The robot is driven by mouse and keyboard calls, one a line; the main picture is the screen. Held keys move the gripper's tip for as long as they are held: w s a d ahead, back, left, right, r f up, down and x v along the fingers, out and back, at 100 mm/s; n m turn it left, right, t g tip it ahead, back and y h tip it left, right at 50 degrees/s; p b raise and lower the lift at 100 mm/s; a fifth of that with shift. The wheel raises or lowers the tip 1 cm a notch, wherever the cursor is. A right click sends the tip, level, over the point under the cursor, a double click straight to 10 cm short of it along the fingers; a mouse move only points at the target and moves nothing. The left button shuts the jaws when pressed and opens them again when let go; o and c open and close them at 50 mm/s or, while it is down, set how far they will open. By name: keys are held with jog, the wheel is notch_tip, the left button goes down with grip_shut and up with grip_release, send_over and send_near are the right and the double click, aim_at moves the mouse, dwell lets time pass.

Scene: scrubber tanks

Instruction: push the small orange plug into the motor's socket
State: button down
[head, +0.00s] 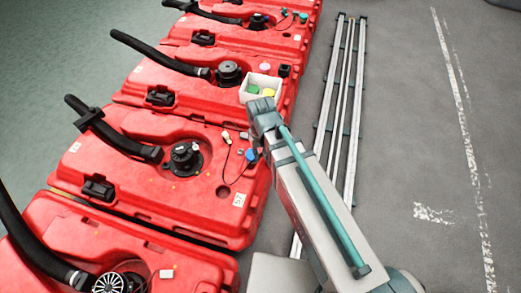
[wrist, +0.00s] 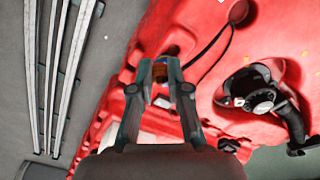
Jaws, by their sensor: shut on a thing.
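The small orange plug (wrist: 160,71) sits between my fingertips in the wrist view. My gripper (wrist: 161,75) is shut on it, above the red tank's edge. Small blue parts show just beyond the fingertips, and one blue part (head: 252,155) shows below my wrist in the head view. The black round motor (wrist: 262,98) is to the right of my gripper, apart from it; it also shows in the head view (head: 186,157). I cannot make out its socket. The plug is hidden or too small to tell in the head view.
A thin black cable (wrist: 208,45) runs across the red tank (head: 135,190) near my gripper. A white bin (head: 247,93) with yellow and green things stands on the tank behind. A black hose (head: 115,130) lies left of the motor. Metal rails (head: 340,90) run along the floor.

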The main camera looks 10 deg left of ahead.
jog(key=shift+a, duration=0.1)
jog(key=p, duration=0.8)
send_over(196, 149)
jog(key=f, duration=0.1)
jog(key=shift+w+a+f, duration=0.1)
jog(key=shift+w+a, duration=0.05)
jog(key=shift+w, duration=0.1)
dwell(0.3)
dwell(0.4)
jog(key=shift+f+b, duration=0.9)
jog(key=shift+f, duration=3.7)
jog(key=shift+f, duration=0.85)
jog(key=c, duration=0.6)
grip_release()
